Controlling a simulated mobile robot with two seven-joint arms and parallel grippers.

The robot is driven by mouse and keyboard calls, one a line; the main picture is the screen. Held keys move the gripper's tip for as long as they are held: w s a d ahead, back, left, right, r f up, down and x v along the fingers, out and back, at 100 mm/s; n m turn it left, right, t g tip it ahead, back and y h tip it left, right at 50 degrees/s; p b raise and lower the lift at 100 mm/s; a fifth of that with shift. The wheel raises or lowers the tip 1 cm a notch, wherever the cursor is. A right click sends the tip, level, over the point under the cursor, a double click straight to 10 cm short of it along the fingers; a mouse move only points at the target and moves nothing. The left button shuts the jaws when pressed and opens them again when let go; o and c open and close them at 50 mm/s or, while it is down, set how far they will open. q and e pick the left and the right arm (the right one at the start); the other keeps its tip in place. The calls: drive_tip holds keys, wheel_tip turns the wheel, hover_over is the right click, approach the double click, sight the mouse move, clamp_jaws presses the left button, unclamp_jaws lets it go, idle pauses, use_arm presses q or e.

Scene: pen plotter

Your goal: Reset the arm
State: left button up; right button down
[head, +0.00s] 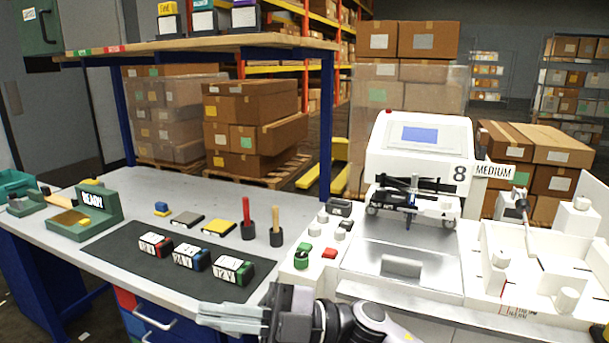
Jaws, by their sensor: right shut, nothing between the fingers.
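My right gripper (212,315) is low in the head view, in front of the bench's near edge. Its fingers point left and are shut with nothing between them. My right arm comes in from the bottom, right of the gripper. My left gripper is out of view. The white pen plotter (418,148), marked 8 and MEDIUM, stands on the bench to the right, well apart from the gripper. A dark carriage (408,190) sits across its front, above a silver tray (400,278).
A dark mat (125,262) holds several labelled blocks, including a green one (232,270). Two upright tools (276,226) stand behind it. A green READY stand (92,205) is at left. Green (301,258) and red buttons (329,253) sit beside the plotter. A raised shelf (190,43) spans the back left.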

drive_tip(key=w+d+f+m+t+h, duration=0.2)
drive_tip(key=d+f+m+t+h, duration=0.4)
drive_tip(key=d+f+m+t, duration=0.4)
drive_tip(key=w+d+f+m+t+h, duration=0.2)
drive_tip(key=d+f+m+t+h, duration=0.5)
drive_tip(key=m+t, duration=0.55)
drive_tip(key=s+d+f+m+g+h, duration=0.2)
drive_tip(key=s+d+f, duration=0.4)
drive_tip(key=f, duration=0.3)
drive_tip(key=s+d+f+m+g+h, duration=0.3)
drive_tip(key=s+d+f+g, duration=0.3)
drive_tip(key=s+f, duration=0.3)
drive_tip(key=shift+s+d+f+m+h+p, duration=0.15)
drive_tip(key=shift+d+f+m+h+p, duration=0.25)
drive_tip(key=shift+d+f+h, duration=0.15)
